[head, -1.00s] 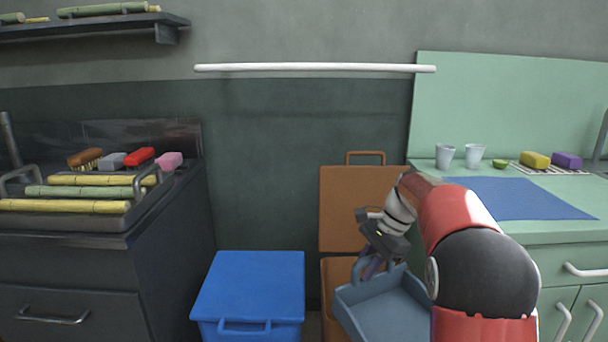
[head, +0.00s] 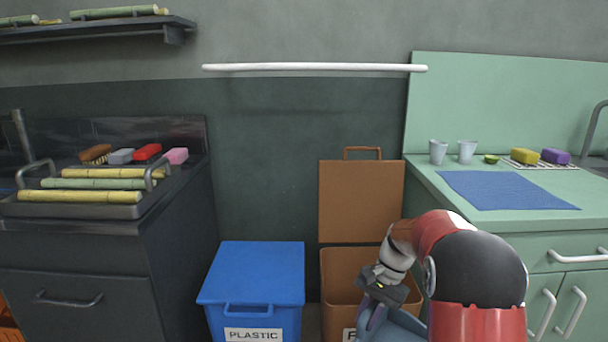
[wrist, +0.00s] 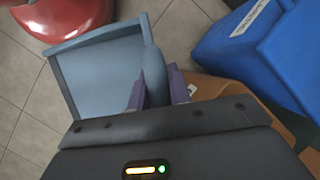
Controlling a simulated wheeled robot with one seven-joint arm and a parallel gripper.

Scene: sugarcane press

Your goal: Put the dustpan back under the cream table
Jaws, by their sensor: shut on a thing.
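The blue-grey dustpan (wrist: 100,75) hangs from my gripper (wrist: 158,92), whose purple fingers are shut on its handle in the wrist view. Its pan lies to the left of the fingers, above the tiled floor. In the head view only a small part of the dustpan (head: 402,326) shows at the bottom edge, below my gripper (head: 370,312) and partly behind my arm. My gripper is in front of the open brown bin. No cream table is in view.
A blue bin (head: 252,270) labelled PLASTIC has its lid shut. The brown bin (head: 340,270) beside it has its lid up. A mint-green counter (head: 430,185) stands right, a dark counter (head: 180,240) left. Tiled floor (wrist: 30,130) shows around the dustpan.

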